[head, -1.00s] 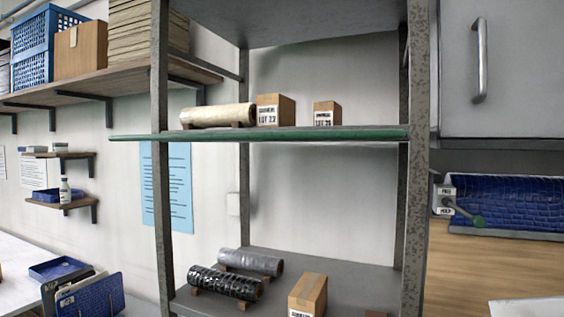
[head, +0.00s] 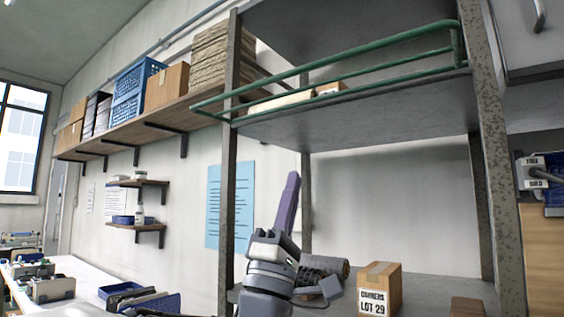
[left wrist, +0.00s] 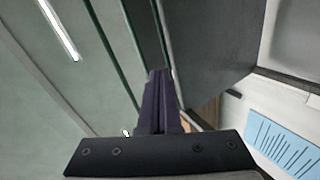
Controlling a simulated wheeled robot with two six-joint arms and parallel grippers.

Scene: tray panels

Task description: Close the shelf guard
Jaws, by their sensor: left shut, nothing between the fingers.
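The shelf guard (head: 345,62) is a green rail frame along the front edge of the upper shelf (head: 350,118). It juts outward from that edge, with its outer rail seen crossing in front of the left post. Its exact tilt is hard to tell. My left gripper (head: 291,182) points up with its purple fingers shut and empty. In the head view it appears below the guard, apart from it. In the left wrist view, the shut fingers (left wrist: 160,85) point toward the green rails (left wrist: 118,55); contact cannot be made out. My right gripper is not in view.
The rack's left post (head: 228,190) and right post (head: 497,180) flank the shelf. A white roll (head: 280,101) lies behind the rails. A wall shelf (head: 120,130) holds boxes at left.

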